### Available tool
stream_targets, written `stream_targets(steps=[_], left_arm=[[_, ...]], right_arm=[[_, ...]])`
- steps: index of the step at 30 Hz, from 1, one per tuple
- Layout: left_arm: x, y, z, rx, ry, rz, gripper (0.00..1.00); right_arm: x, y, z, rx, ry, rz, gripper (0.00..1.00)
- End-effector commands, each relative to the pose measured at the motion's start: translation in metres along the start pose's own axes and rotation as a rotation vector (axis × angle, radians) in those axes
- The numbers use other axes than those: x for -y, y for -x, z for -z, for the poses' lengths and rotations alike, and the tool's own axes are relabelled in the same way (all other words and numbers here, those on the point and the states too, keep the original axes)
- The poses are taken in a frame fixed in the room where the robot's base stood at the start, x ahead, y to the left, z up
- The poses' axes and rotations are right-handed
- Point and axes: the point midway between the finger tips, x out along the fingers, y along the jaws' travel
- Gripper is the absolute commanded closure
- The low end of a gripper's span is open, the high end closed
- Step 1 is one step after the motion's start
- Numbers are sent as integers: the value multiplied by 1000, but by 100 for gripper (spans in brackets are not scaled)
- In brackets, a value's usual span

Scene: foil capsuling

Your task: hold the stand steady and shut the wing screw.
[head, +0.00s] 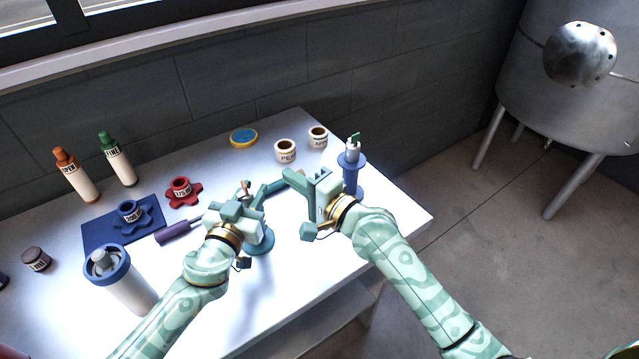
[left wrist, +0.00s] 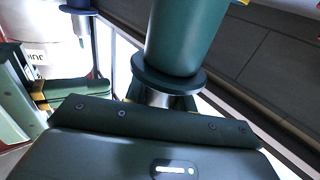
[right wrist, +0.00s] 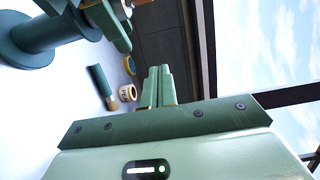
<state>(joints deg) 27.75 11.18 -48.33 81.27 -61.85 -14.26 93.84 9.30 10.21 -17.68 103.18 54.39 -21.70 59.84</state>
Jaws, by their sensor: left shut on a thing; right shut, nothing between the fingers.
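The stand shows a round blue-teal base (head: 262,246) on the table, partly behind my left gripper (head: 256,198). My left gripper is shut on the stand's upright part. In the left wrist view a wide teal cylinder with a flange (left wrist: 185,40) rises close above the gripper body. The right wrist view shows the stand's disc and post (right wrist: 30,42) at upper left. A small copper-coloured piece (head: 246,187) sticks up at the left gripper; I cannot tell surely that it is the wing screw. My right gripper (head: 300,178) is shut and empty, to the right of the stand.
A teal-handled tool (right wrist: 100,82) lies beyond the grippers. Two labelled pots (head: 286,152) (head: 318,138) and a blue-yellow disc (head: 244,138) stand at the back. A blue holder (head: 351,172) is close to my right gripper. A blue mat (head: 98,232), red pot (head: 182,192) and several bottles are left.

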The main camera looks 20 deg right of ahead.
Motion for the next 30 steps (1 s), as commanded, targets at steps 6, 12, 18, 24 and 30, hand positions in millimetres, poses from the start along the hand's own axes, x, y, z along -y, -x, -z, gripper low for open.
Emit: stream_targets(steps=[6, 12, 18, 24, 30], left_arm=[[0, 0, 0, 1, 1, -1, 100], [0, 0, 0, 1, 2, -1, 100], [0, 0, 0, 0, 1, -1, 100], [0, 0, 0, 0, 1, -1, 49], [0, 0, 0, 1, 1, -1, 49]], right_arm=[[0, 41, 22, 0, 3, -1, 100], [1, 56, 30, 0, 0, 1, 100], [1, 57, 31, 0, -1, 2, 100], [1, 56, 30, 0, -1, 2, 100], [1, 56, 30, 0, 0, 2, 100]])
